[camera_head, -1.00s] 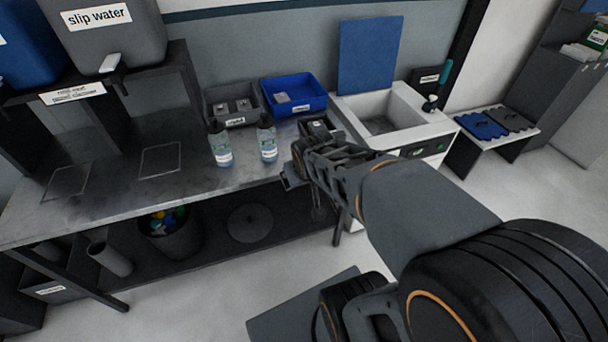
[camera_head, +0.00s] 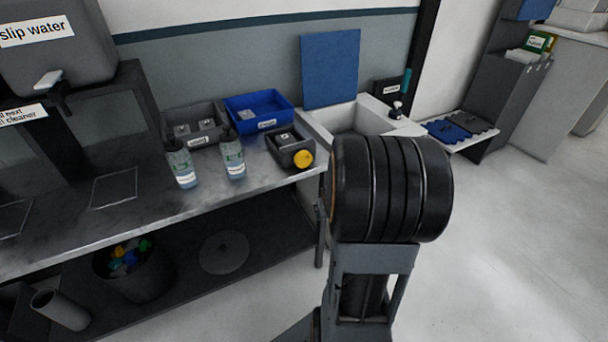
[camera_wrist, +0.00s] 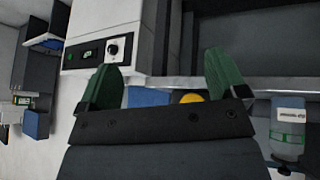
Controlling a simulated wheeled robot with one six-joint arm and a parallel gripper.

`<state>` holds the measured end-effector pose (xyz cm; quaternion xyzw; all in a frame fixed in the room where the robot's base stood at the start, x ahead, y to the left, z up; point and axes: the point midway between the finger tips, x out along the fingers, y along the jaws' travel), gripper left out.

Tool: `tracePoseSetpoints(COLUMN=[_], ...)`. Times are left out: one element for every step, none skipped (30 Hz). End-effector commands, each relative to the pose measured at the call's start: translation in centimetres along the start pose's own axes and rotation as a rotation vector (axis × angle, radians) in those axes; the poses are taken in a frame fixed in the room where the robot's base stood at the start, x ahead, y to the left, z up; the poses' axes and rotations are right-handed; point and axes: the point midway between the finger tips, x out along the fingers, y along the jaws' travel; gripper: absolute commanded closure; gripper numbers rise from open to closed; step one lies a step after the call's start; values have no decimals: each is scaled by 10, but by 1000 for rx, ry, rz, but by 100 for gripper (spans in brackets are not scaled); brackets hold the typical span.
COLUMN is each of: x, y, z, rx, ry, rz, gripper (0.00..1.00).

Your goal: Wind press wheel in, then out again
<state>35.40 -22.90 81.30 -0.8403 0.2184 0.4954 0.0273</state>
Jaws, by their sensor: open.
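The press is a small dark grey box (camera_head: 284,141) at the right end of the bench, with a round yellow wheel (camera_head: 303,159) on its front. In the wrist view only a yellow edge of the wheel (camera_wrist: 191,98) shows above the gripper's body, between the fingers. The rest of it is hidden. My gripper (camera_wrist: 166,80) is open and empty, its two green fingertips wide apart. It stands back from the wheel, not touching it. In the head view the gripper is out of sight behind my black arm joint.
A grey bin (camera_head: 199,139) and a blue bin (camera_head: 285,115) sit behind. A white sink unit (camera_head: 316,126) stands to the right; its control panel (camera_wrist: 103,50) shows in the wrist view. Floor is open at right.

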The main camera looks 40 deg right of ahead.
Motion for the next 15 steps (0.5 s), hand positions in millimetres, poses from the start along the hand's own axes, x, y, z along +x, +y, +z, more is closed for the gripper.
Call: tracePoseSetpoints(x=[30, 40, 52, 60, 65, 70, 72, 73, 71, 69, 64, 57, 52, 46, 37], y=[12, 19, 25, 29, 32, 34, 34, 33, 31, 29, 25, 20, 16, 13, 9], z=[10, 10, 9, 8, 5, 1, -3, -7, -14, -19, -25, -34, -39, -45, -51], rx=[16, 21, 24, 26, 28, 28, 28, 28, 25, 23, 19, 12, 9, 4, 1], ry=[53, 99, 164, 215, 270, 344, 400, 454, 527, 579, 632, 698, 744, 788, 843], rz=[8, 8, 3, -5, -16, -34, -50, -69, -96, -118, -141, -173, -197, -218, -243], gripper=[9, 9, 9, 9, 9, 9, 9, 9, 9, 9, 9, 9, 9, 9, 9])
